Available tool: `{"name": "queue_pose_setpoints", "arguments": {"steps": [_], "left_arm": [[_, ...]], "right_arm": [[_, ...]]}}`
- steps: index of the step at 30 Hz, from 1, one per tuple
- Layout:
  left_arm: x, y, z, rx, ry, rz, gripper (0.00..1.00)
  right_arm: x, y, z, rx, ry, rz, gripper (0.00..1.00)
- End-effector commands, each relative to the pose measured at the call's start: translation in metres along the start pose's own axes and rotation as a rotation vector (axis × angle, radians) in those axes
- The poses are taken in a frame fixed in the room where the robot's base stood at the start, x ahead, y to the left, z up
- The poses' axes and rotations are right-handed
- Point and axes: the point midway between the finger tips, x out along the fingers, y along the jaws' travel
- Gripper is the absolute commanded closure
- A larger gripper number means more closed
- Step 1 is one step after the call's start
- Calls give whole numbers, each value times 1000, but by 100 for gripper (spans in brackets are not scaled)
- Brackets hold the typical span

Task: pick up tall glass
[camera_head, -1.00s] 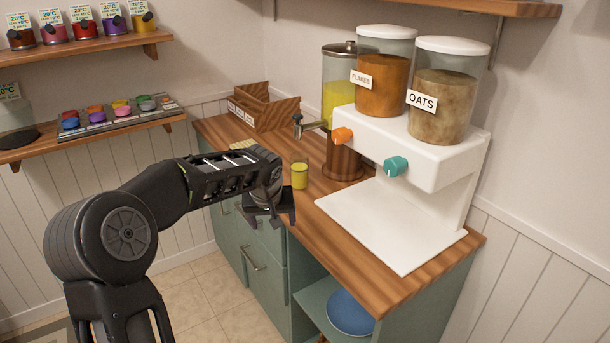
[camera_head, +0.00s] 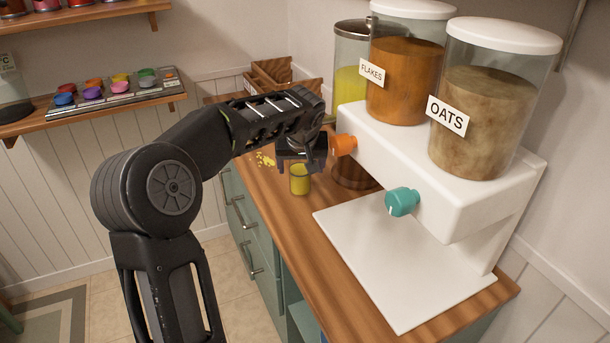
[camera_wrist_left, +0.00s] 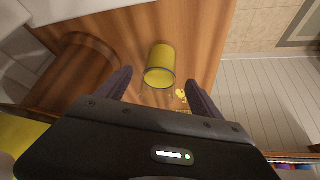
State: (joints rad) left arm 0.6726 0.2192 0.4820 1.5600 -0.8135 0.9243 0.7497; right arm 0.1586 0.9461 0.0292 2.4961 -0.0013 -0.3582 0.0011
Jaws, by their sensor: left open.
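The glass (camera_head: 300,180) holds yellow liquid and stands upright on the wooden counter, left of the white cereal dispenser. My left gripper (camera_head: 303,164) is just above it in the head view and covers part of its top. In the left wrist view the glass (camera_wrist_left: 160,65) lies ahead of and between the two spread fingers of the left gripper (camera_wrist_left: 156,90), which are open and empty. No contact with the glass shows. My right gripper is not in view.
The dispenser (camera_head: 450,185) with orange and teal knobs stands close at the right. A drink dispenser (camera_head: 350,80) is behind it. Yellow crumbs (camera_head: 265,160) lie on the counter (camera_head: 300,235) left of the glass. A wooden box (camera_head: 285,78) stands at the back.

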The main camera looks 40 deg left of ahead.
Motion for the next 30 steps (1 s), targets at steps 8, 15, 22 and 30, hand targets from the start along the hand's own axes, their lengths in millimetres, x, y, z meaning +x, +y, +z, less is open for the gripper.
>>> {"name": "queue_pose_setpoints", "arguments": {"steps": [8,15,22,30], "left_arm": [[13,0,0,-1,-2,1,24],[26,0,0,0,0,2,24],[28,0,0,0,-1,1,24],[61,-2,2,-1,-4,1,24]], "right_arm": [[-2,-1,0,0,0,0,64],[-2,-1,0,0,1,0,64],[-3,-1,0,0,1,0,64],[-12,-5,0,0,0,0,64]]}}
